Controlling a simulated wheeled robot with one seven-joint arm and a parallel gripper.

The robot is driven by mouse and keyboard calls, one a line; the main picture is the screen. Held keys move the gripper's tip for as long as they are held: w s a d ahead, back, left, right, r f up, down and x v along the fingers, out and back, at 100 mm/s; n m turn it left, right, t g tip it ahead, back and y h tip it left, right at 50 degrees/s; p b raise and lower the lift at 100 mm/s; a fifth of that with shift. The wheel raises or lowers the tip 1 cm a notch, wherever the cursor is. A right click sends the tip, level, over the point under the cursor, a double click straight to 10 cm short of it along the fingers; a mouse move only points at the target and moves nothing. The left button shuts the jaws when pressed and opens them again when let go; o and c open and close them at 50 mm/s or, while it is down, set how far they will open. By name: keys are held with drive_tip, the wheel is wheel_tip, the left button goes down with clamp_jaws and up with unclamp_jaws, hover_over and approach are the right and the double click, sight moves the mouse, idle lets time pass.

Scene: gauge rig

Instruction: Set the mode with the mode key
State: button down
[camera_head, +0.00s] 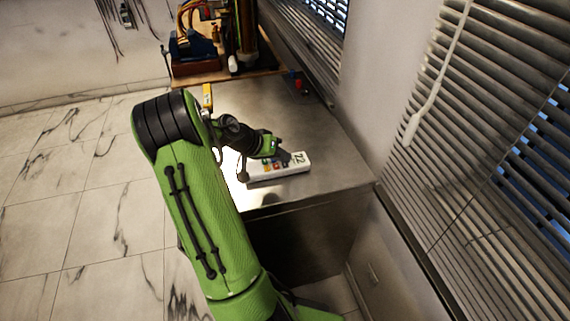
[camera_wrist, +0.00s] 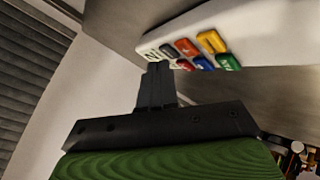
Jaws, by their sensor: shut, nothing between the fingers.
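A white panel (camera_head: 287,172) with several coloured keys and a display reading 72 lies on the metal table. In the wrist view the panel (camera_wrist: 265,22) shows two rows of keys. One row has a red key (camera_wrist: 186,47) and an orange key (camera_wrist: 212,41); the other has a blue key (camera_wrist: 203,63) and a green key (camera_wrist: 228,62). The key labels are too small to read. My gripper (camera_wrist: 158,68) is shut and empty, its tips by the display end of the keys. I cannot tell whether they touch. In the head view my gripper (camera_head: 284,156) is over the panel.
The metal table (camera_head: 325,130) has free room behind and right of the panel. A small red and blue object (camera_head: 298,82) stands near its back edge by the wall. A wooden board (camera_head: 225,77) with wired equipment lies farther back. Window blinds (camera_head: 480,110) are at the right.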

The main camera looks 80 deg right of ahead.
drive_tip(key=shift+f+b, duration=0.35)
drive_tip(key=shift+f, duration=0.05)
drive_tip(key=shift+r, duration=0.15)
idle(0.5)
drive_tip(key=shift+r+p, duration=0.55)
drive_tip(key=shift+r, duration=0.15)
drive_tip(key=shift+r, duration=0.1)
wheel_tip(320, 180, up, 5)
drive_tip(key=p, duration=0.3)
drive_tip(key=shift+p, duration=0.35)
